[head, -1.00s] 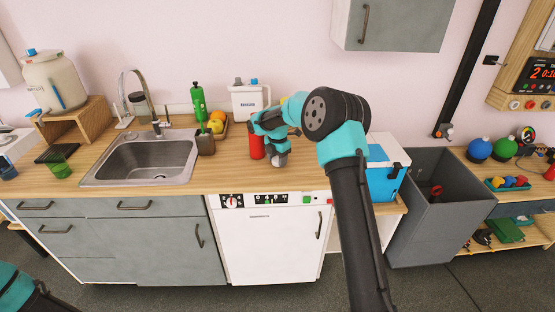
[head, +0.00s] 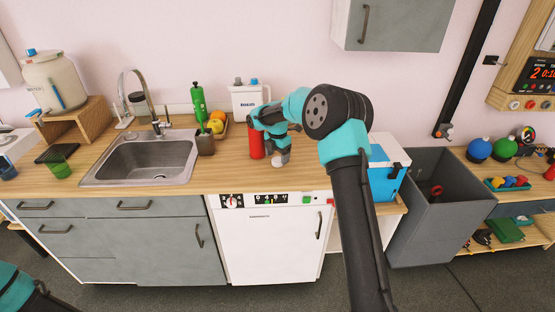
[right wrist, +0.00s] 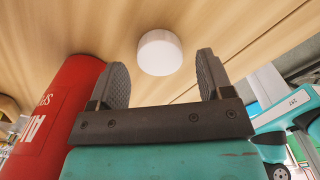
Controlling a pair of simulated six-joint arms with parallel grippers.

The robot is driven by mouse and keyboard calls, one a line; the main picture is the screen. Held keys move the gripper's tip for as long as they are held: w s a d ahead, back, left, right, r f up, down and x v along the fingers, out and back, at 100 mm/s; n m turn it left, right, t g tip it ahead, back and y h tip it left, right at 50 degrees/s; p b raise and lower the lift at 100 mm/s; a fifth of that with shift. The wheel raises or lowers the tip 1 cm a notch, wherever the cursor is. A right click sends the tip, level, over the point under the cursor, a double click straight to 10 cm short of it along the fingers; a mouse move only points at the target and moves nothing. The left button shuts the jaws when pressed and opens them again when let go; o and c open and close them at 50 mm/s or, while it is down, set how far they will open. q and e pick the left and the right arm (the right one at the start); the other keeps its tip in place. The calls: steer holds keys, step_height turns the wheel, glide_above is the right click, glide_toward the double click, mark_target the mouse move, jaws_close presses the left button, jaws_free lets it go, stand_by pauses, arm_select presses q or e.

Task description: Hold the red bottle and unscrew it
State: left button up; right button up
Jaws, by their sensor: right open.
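The red bottle (head: 257,148) stands upright on the wooden counter, right of the sink. In the right wrist view, the open jaws (right wrist: 163,85) have nothing between the pads. The red bottle (right wrist: 62,115) shows there at the left, outside the left finger. A white round piece (right wrist: 160,53) shows beyond the fingertips against a wood surface; I cannot tell what it is. My left gripper is out of view.
The counter's front strip is clear.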

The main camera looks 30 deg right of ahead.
mark_target(277, 160)
step_height(277, 160, up, 10)
stand_by(0.4)
stand_by(0.5)
steer(key=s+a+f+m+t+y, duration=0.1)
steer(key=s+a+f+m+y, duration=0.25)
steer(key=s, duration=0.45)
steer(key=s+a+f+m+t+y, duration=0.1)
steer(key=s+a+f+m+y, duration=0.1)
steer(key=s+f+m, duration=0.45)
steer(key=s+a+f+m, duration=0.4)
steer(key=s+f, duration=0.3)
steer(key=f, duration=0.1)
steer(key=s+a+f+m+h, duration=0.1)
steer(key=s+a+f+m, duration=0.3)
steer(key=s+f, duration=0.3)
steer(key=s+a+f+m+g, duration=0.1)
steer(key=s+a+f+m, duration=0.4)
steer(key=f, duration=0.5)
steer(key=shift+s+a+h, duration=0.35)
steer(key=shift+s, duration=0.65)
steer(key=shift+f, duration=0.1)
